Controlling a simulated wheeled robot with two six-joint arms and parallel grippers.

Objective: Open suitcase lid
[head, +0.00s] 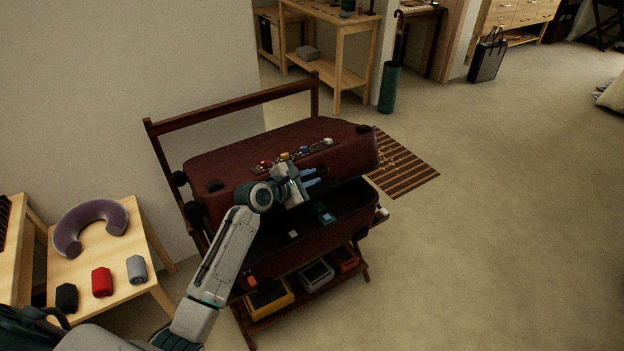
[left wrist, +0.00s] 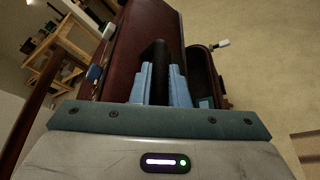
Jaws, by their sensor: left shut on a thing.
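The dark red suitcase stands on a wooden rack, with its lid (head: 240,165) raised partway above the base (head: 350,225). A dark gap shows the inside, with small pale and blue-grey items in it. My left gripper (head: 318,178) is at the lid's front edge. In the left wrist view its blue fingers (left wrist: 161,88) are shut on a dark bar-like part, seemingly the lid's handle (left wrist: 158,60). The lid (left wrist: 120,45) also shows there, left of the fingers. The exact contact is partly hidden. My right gripper is not in view.
A dark wooden rack (head: 232,104) frames the suitcase; its lower shelf holds a yellow box (head: 270,298) and other boxes. A light wood table (head: 108,258) at left carries a neck pillow (head: 90,226) and rolled cloths. A striped mat (head: 405,170) lies behind right. The right floor is clear.

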